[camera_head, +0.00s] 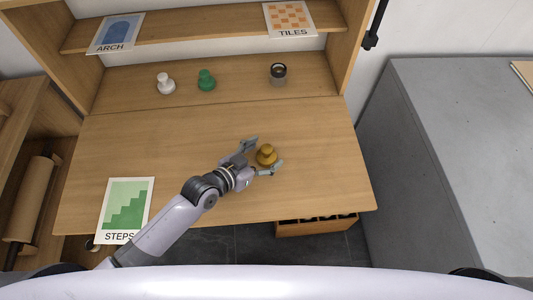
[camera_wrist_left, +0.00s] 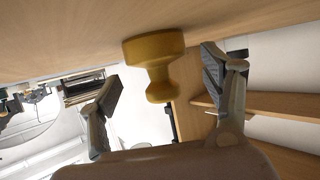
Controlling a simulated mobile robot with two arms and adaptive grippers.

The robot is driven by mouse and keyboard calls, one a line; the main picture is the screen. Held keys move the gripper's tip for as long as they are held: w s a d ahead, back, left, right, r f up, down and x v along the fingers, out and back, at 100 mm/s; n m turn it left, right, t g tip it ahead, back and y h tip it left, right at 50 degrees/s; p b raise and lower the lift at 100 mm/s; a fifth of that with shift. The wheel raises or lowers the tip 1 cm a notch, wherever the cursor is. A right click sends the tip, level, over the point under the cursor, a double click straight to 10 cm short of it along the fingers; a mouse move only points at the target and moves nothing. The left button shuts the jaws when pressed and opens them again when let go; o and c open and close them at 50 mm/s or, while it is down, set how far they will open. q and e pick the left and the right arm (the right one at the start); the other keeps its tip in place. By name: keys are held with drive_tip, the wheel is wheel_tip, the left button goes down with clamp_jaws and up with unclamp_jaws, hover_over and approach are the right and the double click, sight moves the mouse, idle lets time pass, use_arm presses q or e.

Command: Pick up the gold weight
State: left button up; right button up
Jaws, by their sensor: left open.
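The gold weight (camera_head: 266,155) stands upright on the wooden table (camera_head: 150,150), right of the middle. My left gripper (camera_head: 262,158) reaches it from the lower left and is open, with one finger on either side of the weight. In the left wrist view, the weight (camera_wrist_left: 155,62) lies between the two spread fingers of my left gripper (camera_wrist_left: 165,85), with gaps on both sides. The wrist view is tilted, so the weight appears to hang from the table surface. My right gripper is not in view.
A white weight (camera_head: 166,84), a green weight (camera_head: 206,80) and a dark cup-like loupe (camera_head: 278,73) stand at the back. A STEPS card (camera_head: 126,208) lies front left. ARCH (camera_head: 116,32) and TILES (camera_head: 289,18) cards are on the shelf above. The table around the gold weight is clear.

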use_arm(q)
drive_tip(key=c, duration=1.7)
drive_tip(key=shift+r, duration=0.1)
clamp_jaws()
